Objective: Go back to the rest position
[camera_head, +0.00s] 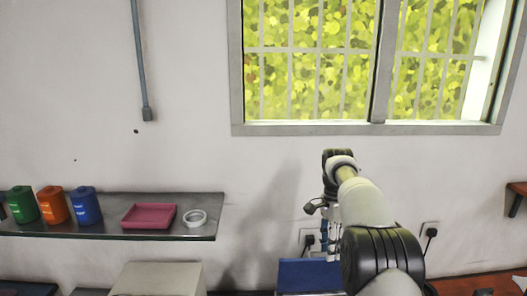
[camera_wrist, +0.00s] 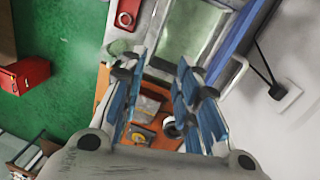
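My gripper (camera_head: 326,222) hangs from the end of my raised arm, in front of the wall below the window and right of the shelf. In the wrist view my gripper (camera_wrist: 163,105) has its blue fingers well apart, with nothing held between them. A pale ring (camera_head: 195,218) lies at the right end of the shelf, apart from my gripper. In the wrist view an orange surface (camera_wrist: 101,84) with small items shows far below the fingers.
The wall shelf (camera_head: 170,234) holds a pink tray (camera_head: 149,216) and green, orange and blue containers (camera_head: 85,207). A beige box (camera_head: 158,279) and a blue-topped thing (camera_head: 308,275) stand lower down. The wrist view shows green floor (camera_wrist: 60,45) and a red box (camera_wrist: 24,75).

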